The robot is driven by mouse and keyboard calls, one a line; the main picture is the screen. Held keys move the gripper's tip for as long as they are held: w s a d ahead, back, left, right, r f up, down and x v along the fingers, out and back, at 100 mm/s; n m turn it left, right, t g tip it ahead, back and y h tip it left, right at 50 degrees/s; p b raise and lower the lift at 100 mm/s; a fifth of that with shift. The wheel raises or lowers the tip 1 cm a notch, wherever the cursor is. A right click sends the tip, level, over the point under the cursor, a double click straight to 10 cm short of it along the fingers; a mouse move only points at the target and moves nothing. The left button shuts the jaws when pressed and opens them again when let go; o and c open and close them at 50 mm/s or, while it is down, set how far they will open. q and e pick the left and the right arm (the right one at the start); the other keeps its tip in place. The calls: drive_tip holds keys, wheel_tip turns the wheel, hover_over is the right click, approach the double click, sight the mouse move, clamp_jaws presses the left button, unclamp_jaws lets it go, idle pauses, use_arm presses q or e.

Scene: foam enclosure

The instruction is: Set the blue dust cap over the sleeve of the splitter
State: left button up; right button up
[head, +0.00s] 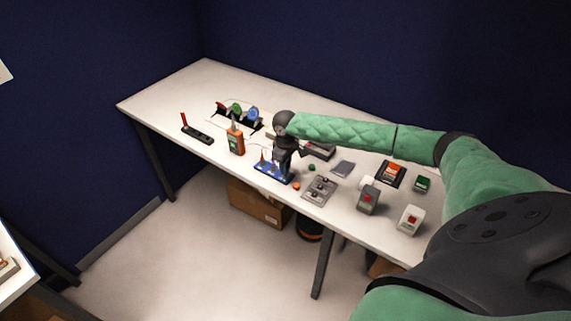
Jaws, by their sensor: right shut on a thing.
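My right gripper (284,176) points down over the middle of the table, at a blue low device (268,172) with small upright parts that appears to be the splitter. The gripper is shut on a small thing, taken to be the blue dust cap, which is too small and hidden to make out. A green cap-like piece (311,167) and an orange one (296,186) lie on the table to the right of the gripper. I cannot tell whether the held piece touches a sleeve. My left gripper is not in view.
A grey plate with knobs (319,190) lies right of the blue device. An orange handheld meter (235,141) stands to its left. Reels on a black stand (238,112) are behind. More boxes (368,199) stand at right.

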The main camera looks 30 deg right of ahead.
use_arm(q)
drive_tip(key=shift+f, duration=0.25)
use_arm(e)
drive_tip(key=shift+f, duration=1.1)
idle(0.5)
drive_tip(key=o, duration=1)
use_arm(q)
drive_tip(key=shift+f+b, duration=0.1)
drive_tip(key=shift+b, duration=0.25)
use_arm(e)
drive_tip(key=shift+r, duration=0.1)
drive_tip(key=shift+r, duration=0.25)
wheel_tip(320, 180, up, 4)
drive_tip(key=b, duration=0.2)
drive_tip(key=shift+f+b, duration=0.2)
drive_tip(key=shift+b, duration=0.1)
wheel_tip(320, 180, up, 2)
drive_tip(key=shift+r+b, duration=0.1)
drive_tip(key=shift+b, duration=0.25)
drive_tip(key=shift+r, duration=0.6)
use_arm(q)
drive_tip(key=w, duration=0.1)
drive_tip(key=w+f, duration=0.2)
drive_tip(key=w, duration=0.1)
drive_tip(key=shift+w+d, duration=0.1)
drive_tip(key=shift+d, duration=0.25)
